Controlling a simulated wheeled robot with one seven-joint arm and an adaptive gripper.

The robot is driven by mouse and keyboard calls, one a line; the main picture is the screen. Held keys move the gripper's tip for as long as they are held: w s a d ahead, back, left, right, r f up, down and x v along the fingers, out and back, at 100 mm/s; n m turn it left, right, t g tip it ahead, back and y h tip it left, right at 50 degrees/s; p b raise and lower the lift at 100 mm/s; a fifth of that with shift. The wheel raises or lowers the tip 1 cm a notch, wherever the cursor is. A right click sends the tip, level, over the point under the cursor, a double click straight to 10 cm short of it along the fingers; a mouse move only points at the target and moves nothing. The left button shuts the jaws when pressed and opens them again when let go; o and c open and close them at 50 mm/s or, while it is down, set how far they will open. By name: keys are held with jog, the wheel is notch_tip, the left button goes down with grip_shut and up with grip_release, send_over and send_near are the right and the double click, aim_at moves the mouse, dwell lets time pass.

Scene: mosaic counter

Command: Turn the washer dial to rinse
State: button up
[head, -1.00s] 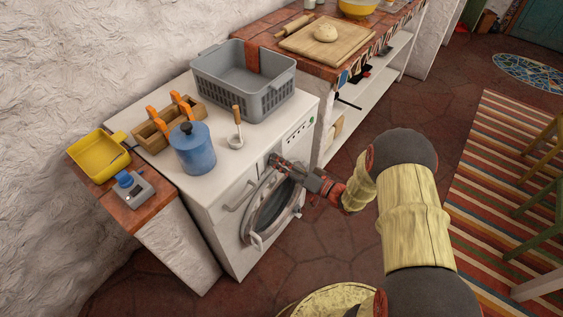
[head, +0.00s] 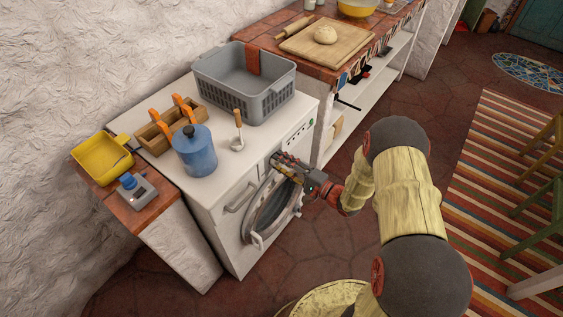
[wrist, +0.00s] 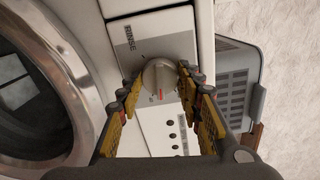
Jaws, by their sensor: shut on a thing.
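The white washer (head: 222,208) stands against the wall in the head view, with its round door (head: 268,212) on the front. In the wrist view its grey dial (wrist: 159,76) sits on the control panel, with a red mark on its lower side. The RINSE label (wrist: 130,38) is printed up and left of the dial, away from the red mark. My gripper (wrist: 160,79) is shut on the dial, a finger on either side. In the head view my gripper (head: 286,163) is at the washer's upper front and hides the dial.
A yellow tray (head: 98,160) is on the side counter. A brick counter (head: 262,42) stands beyond.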

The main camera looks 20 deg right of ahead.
jog(key=m+p, duration=1.2)
jog(key=m, duration=1.6)
jog(key=shift+f+p, duration=0.1)
jog(key=shift+p, duration=0.2)
jog(key=o, duration=1.1)
jog(key=shift+o, duration=0.5)
jog(key=v, duration=1.2)
